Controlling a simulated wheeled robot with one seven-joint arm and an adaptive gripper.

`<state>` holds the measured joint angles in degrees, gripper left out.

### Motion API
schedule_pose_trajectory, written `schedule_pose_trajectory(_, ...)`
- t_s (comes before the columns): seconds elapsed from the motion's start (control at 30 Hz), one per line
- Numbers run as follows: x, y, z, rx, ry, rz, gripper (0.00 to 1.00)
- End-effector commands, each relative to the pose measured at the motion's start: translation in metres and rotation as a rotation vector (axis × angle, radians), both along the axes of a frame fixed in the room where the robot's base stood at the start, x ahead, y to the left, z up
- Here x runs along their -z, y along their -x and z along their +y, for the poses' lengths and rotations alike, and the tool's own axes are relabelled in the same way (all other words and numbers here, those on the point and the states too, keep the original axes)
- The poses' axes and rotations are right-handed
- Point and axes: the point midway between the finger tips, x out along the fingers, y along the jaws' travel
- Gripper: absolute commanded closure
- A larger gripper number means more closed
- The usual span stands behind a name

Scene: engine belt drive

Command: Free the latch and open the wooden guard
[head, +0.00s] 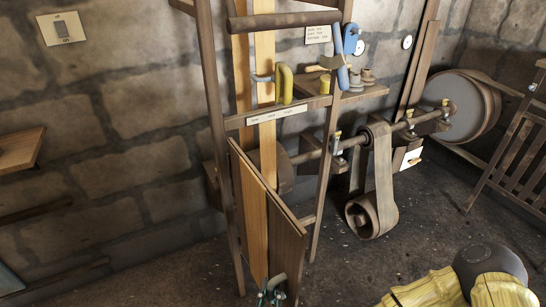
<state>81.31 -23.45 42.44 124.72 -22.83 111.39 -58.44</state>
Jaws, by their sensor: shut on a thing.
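The wooden guard (285,235) is a panel of darker and lighter planks low in the frame's left half. Its top edge slants from the left post toward me, so it looks swung out from the wooden frame (323,150). My gripper (270,292) shows only in part at the bottom edge of the head view. It is shut at the guard's lower end; the exact part it grips is hidden. A yellow handle (286,85) with a blue piece beside it is on the frame above. I cannot tell which part is the latch.
A shaft (402,124) with a belt pulley (370,212) is right of the frame, with a large round wheel (460,105) farther right. A slatted wooden rack (515,150) stands at the right edge. The floor (420,215) between is clear.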

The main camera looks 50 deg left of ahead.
Motion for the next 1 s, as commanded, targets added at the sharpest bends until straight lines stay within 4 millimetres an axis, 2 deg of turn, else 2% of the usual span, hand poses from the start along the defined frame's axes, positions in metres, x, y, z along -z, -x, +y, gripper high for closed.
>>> schedule_pose_trajectory(0.33,0.0002,-0.0001,-0.0012,0.002,0.001,-0.001,1.0)
schedule_pose_trajectory(0.37,0.0002,0.0,-0.0011,0.002,0.001,0.0,0.8)
schedule_pose_trajectory(0.47,0.0002,0.0002,-0.0009,0.001,0.001,0.0,0.62)
schedule_pose_trajectory(1.0,0.0,0.0006,-0.0004,-0.001,0.0,0.0,0.61)
